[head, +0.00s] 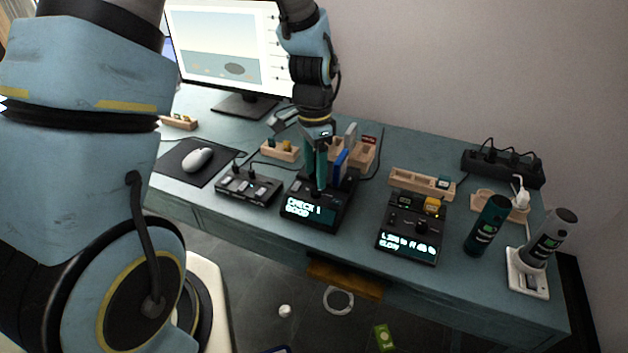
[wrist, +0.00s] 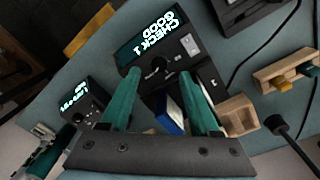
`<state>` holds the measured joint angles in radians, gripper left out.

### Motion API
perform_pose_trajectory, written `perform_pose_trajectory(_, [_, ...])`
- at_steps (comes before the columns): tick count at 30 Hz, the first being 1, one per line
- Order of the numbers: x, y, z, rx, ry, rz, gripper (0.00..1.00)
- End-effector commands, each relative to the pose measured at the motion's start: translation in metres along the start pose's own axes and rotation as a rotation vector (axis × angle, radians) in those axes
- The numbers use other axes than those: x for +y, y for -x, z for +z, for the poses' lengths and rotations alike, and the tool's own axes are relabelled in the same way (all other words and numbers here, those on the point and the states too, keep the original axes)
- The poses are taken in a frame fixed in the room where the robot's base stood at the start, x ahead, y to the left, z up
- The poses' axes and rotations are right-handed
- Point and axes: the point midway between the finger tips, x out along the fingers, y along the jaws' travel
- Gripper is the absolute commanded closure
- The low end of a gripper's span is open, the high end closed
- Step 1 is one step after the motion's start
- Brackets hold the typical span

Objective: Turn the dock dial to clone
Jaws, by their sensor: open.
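The dock (head: 328,218) is a black box on the desk with a lit screen reading "CHECK 1 GOOD"; it also shows in the wrist view (wrist: 131,48). Its round black dial (wrist: 159,66) sits below the screen in the wrist view. A blue drive (head: 340,164) stands upright in the dock's back part; it also shows between my fingers in the wrist view (wrist: 168,112). My gripper (head: 317,186) is above the dock, its two teal fingers apart on either side of the dial's line (wrist: 161,78). I cannot tell whether they touch it. The fingers hide the dial in the head view.
A second black device (head: 408,246) with a lit screen and knob stands to the right. A black switch box (head: 247,187) is left of the dock. Wooden holders (head: 362,157) stand behind. Teal (head: 485,228) and grey (head: 546,240) cylinders stand at the right.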

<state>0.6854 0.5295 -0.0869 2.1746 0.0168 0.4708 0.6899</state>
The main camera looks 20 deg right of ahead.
Motion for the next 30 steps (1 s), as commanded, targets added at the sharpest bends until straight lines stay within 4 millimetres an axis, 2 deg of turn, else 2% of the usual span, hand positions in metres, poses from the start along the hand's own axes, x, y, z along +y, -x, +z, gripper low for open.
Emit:
perform_pose_trajectory(3, [0.001,-0.018,0.001,-0.004,0.0,0.003,0.37])
perform_pose_trajectory(9, [0.0,-0.036,0.001,-0.001,0.001,0.0,0.37])
perform_pose_trajectory(19, [0.0,-0.039,0.001,0.0,0.002,-0.001,0.37])
perform_pose_trajectory(30, [0.0,-0.039,0.001,0.0,0.002,-0.001,0.78])
